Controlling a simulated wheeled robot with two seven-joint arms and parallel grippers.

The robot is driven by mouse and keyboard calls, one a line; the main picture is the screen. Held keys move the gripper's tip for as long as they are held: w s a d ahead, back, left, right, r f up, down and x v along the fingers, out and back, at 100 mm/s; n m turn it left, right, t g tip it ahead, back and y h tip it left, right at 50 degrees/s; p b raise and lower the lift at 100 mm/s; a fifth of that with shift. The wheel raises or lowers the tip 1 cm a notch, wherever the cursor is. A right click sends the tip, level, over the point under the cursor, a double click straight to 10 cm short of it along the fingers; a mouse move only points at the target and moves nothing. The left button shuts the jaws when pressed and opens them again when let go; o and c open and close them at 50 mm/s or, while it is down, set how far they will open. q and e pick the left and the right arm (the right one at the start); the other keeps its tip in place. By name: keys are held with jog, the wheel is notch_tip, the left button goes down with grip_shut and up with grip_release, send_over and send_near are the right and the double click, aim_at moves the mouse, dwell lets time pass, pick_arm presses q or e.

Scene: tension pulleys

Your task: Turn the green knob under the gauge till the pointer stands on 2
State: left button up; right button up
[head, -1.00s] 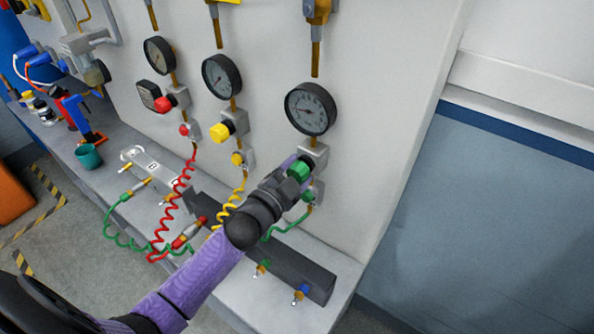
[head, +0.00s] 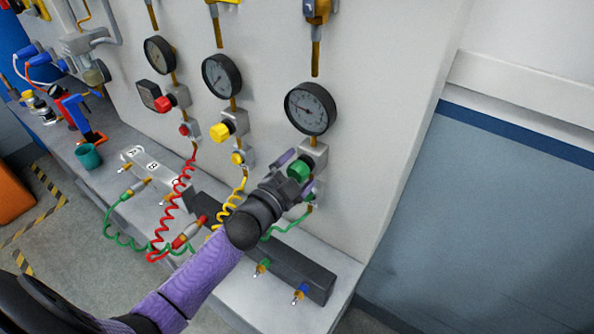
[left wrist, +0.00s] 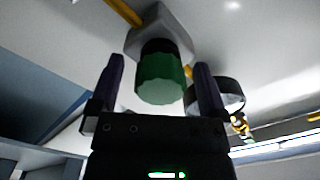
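The green knob (head: 299,170) sits on a grey valve body below the right-hand gauge (head: 310,109). The gauge has a dark face with small marks. Its pointer seems to point left and slightly up; the figures are too small to read. My left gripper (head: 292,168) is at the knob. In the left wrist view the green knob (left wrist: 160,80) stands between the two fingers of my left gripper (left wrist: 157,80). A gap shows on each side of it, so the fingers are open and apart from it. My right gripper is not in view.
A yellow knob (head: 221,131) and a red knob (head: 164,103) sit under other gauges to the left. Coiled red (head: 181,190) and yellow hoses hang near my arm. A dark bar (head: 285,268) lies on the bench below. The panel right of the gauge is bare.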

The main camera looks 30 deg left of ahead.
pick_arm(q)
jog(key=shift+s, duration=0.1)
jog(key=s+a, duration=0.1)
jog(key=s, duration=0.8)
jog(key=shift+s+a, duration=0.2)
jog(key=shift+s, duration=0.15)
